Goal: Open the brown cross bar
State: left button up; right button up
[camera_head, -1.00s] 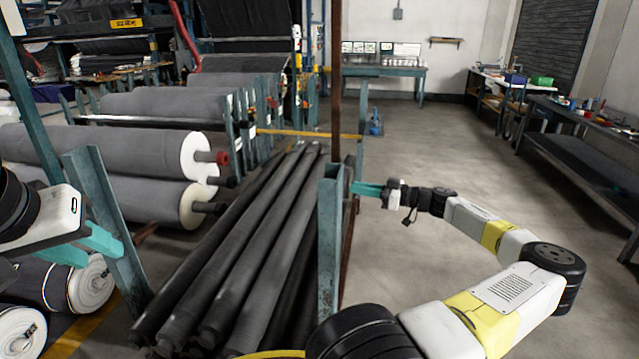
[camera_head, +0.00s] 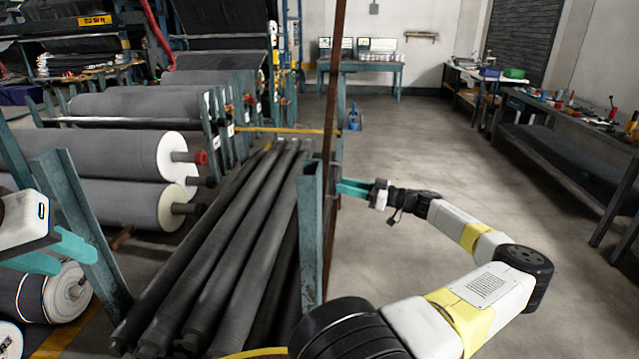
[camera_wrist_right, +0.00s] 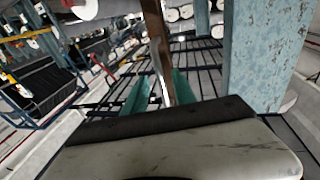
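The brown cross bar (camera_head: 331,110) stands nearly upright in the head view, leaning slightly right at the top, behind the short teal post (camera_head: 310,240). My right gripper (camera_head: 348,187) is at the bar from the right. In the right wrist view the bar (camera_wrist_right: 160,40) runs between the two teal fingers (camera_wrist_right: 163,84), which lie close on both sides; the gripper looks shut on it. My left gripper (camera_head: 62,254) is at the left edge near the other teal post (camera_head: 80,220), its fingers apart and apparently empty.
Long dark rolls (camera_head: 235,240) lie between the two teal posts. Larger grey rolls (camera_head: 90,155) rest on racks at left. A workbench (camera_head: 560,135) stands along the right wall. The floor (camera_head: 430,140) between is clear.

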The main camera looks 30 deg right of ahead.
jog(key=v, duration=0.7)
jog(key=shift+s+d, duration=0.25)
jog(key=shift+s, duration=0.05)
dwell(0.4)
